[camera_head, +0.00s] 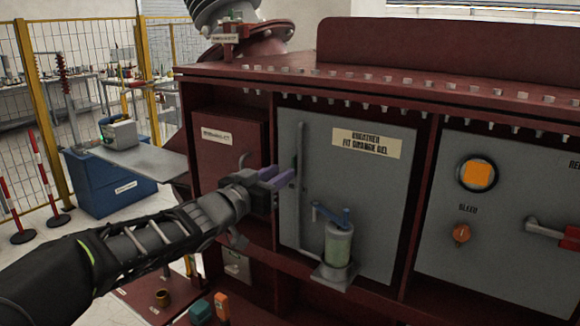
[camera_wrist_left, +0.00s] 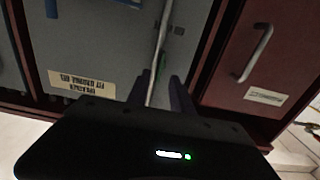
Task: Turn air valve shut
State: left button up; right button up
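My left gripper (camera_head: 280,178), with purple fingers, is in front of the grey breather panel, beside a thin vertical grey pipe (camera_head: 299,150). In the left wrist view, which is upside down, its dark fingers (camera_wrist_left: 160,92) are spread apart and the pipe (camera_wrist_left: 158,50) shows between them. I cannot tell whether they touch it. A blue lever (camera_head: 331,216) sits on top of a clear breather cylinder with greenish filling (camera_head: 338,245), to the lower right of the gripper. No part is labelled as the air valve. My right gripper is not in view.
A label about orange gel (camera_head: 366,143) is on the panel.

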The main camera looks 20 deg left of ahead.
aim_at(292, 166)
pick_arm(q)
jog(key=w, duration=0.5)
jog(key=shift+w+d+p, duration=0.1)
jog(key=shift+d+p, duration=0.3)
grip_shut()
